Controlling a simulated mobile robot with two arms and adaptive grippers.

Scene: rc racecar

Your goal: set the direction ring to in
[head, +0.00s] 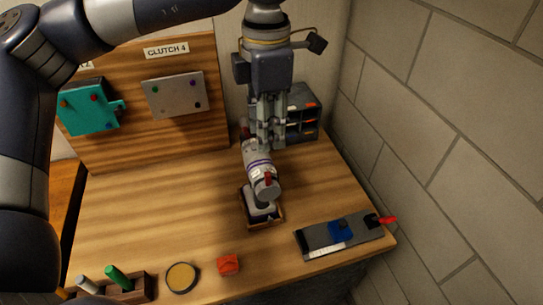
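A grey cylindrical tool (258,166) with a purple band, a small white label and a red part near its front end lies tilted over a dark, wood-rimmed holder (278,220) on the bench. I cannot make out which part is the direction ring or how it is set. My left gripper (266,143) reaches down from above at the tool's back end. Its fingers overlap that end in the head view. Whether they touch or grip it is unclear. My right gripper is not in view.
A wooden board (130,140) with a "CLUTCH 4" label (166,51), a grey plate (173,95) and a teal plate (88,108) stands behind. A dark organiser (303,112) is behind the gripper. A slide fixture (343,236), orange block (229,264), round tin (182,278) and tool rack (130,290) line the front.

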